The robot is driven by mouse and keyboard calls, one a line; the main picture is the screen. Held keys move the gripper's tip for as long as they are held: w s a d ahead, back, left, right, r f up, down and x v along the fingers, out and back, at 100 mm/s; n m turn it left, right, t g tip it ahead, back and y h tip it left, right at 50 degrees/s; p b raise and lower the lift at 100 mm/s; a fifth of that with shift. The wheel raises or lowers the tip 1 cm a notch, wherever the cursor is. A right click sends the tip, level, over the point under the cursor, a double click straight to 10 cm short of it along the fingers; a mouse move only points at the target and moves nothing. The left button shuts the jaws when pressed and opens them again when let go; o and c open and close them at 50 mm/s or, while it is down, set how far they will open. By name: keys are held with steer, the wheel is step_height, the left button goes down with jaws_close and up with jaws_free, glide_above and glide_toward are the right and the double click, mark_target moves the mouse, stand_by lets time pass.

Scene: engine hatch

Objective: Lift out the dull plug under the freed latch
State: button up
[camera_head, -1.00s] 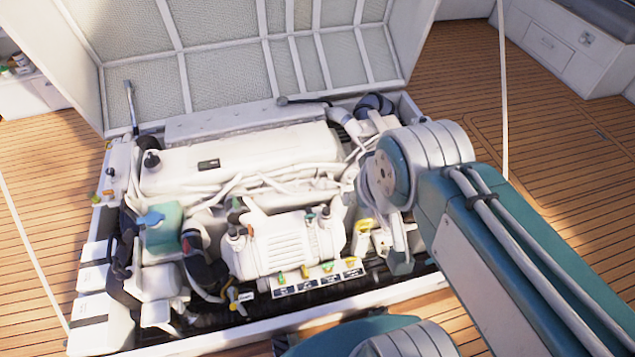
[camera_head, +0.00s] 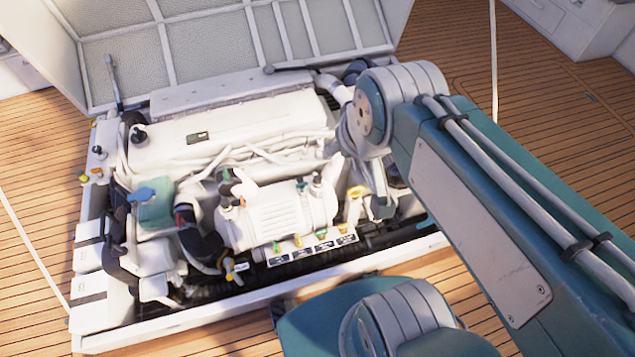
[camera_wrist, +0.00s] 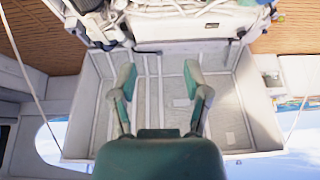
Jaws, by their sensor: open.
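My gripper (camera_wrist: 158,74) is open in the wrist view, its two teal fingers spread with nothing between them. In the head view my forearm and wrist hang over the right end of the engine and partly cover it. A yellow handle (camera_head: 356,192) stands beside my wrist. I cannot tell which fitting is the freed latch, and I cannot make out a dull plug.
The white engine (camera_head: 225,140) fills the hatch opening, with hoses and a teal-capped reservoir (camera_head: 152,203) at left. The raised hatch lid (camera_head: 215,50) stands behind it. A white rim (camera_head: 240,308) edges the front. Wooden deck (camera_head: 475,72) lies around.

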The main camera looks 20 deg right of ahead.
steer(key=w+f, duration=0.2)
steer(key=w, duration=0.7)
steer(key=m+g+h, duration=0.1)
steer(key=m, duration=0.2)
glide_above(318, 178)
steer(key=s+a, duration=0.2)
steer(key=s, duration=0.2)
step_height(318, 178, down, 49)
steer(key=x, duration=0.5)
steer(key=shift+d+f, duration=0.3)
steer(key=shift+d, duration=0.05)
steer(key=shift+d+x, duration=0.1)
steer(key=shift+x, duration=1.3)
steer(key=shift+d+x, duration=0.15)
steer(key=shift+x, duration=1.2)
jaws_close()
